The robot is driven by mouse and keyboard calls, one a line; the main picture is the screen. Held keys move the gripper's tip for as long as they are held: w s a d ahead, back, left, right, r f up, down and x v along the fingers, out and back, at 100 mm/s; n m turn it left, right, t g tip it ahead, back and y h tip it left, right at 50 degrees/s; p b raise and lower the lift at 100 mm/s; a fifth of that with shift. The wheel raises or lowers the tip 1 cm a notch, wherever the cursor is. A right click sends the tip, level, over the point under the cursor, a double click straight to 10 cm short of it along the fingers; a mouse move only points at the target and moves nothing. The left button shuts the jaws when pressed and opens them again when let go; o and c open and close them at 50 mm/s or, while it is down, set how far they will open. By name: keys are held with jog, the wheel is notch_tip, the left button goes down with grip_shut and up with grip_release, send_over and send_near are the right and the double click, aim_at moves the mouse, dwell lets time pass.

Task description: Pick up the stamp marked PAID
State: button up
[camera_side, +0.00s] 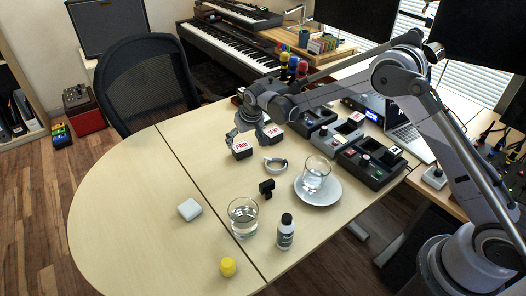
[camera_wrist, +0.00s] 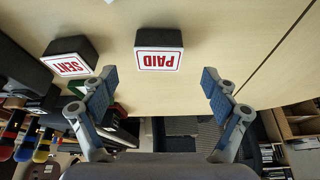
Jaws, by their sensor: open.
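The stamp marked PAID (camera_side: 242,148) is a dark block with a white face and red letters, standing on the pale table. In the wrist view the PAID stamp (camera_wrist: 158,50) is at top centre, its letters upside down. My gripper (camera_wrist: 160,90) is open and empty, with its fingertips spread to either side of the stamp's line but apart from it. In the side view my gripper (camera_side: 246,128) is just above and behind the PAID stamp. A similar SENT stamp (camera_wrist: 70,57) stands to the left in the wrist view and to the right in the side view (camera_side: 272,132).
A ring-shaped item (camera_side: 276,166), a black clip (camera_side: 266,188) and a glass on a saucer (camera_side: 318,199) are nearby. A water glass (camera_side: 243,219), bottle (camera_side: 286,233), yellow item (camera_side: 228,267) and white box (camera_side: 189,209) stand nearer the front. The table's left part is clear.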

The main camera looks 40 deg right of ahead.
aim_at(242, 146)
jog(key=shift+x, duration=3.3)
jog(key=shift+w+d, duration=0.15)
jog(key=shift+r, duration=0.1)
jog(key=c, duration=1.3)
